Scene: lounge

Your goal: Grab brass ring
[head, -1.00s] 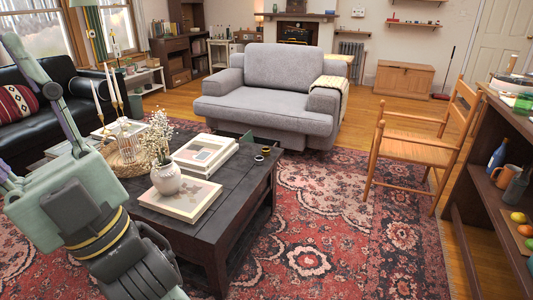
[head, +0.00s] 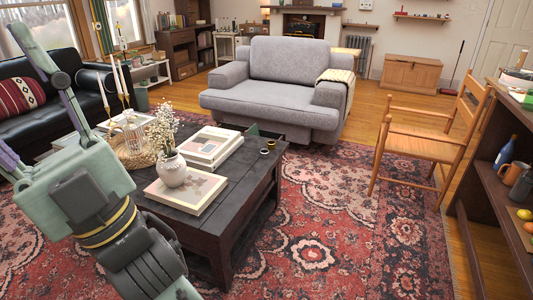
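Two small ring-like objects lie close together on the dark coffee table (head: 228,190), near its far right corner. The farther one, a yellowish ring (head: 271,144), looks brass-coloured. The nearer one (head: 264,150) looks dark with a yellowish tint. Both are small, so I cannot tell their material for sure. My arm fills the left foreground and runs out of the bottom of the picture.
Books (head: 212,143), a white flower vase (head: 173,170), a woven tray (head: 132,155) and candles (head: 120,77) stand on the table. A grey armchair (head: 275,90) is behind it. A wooden chair (head: 425,140) and shelf (head: 500,210) are right. Open rug (head: 320,220) lies between.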

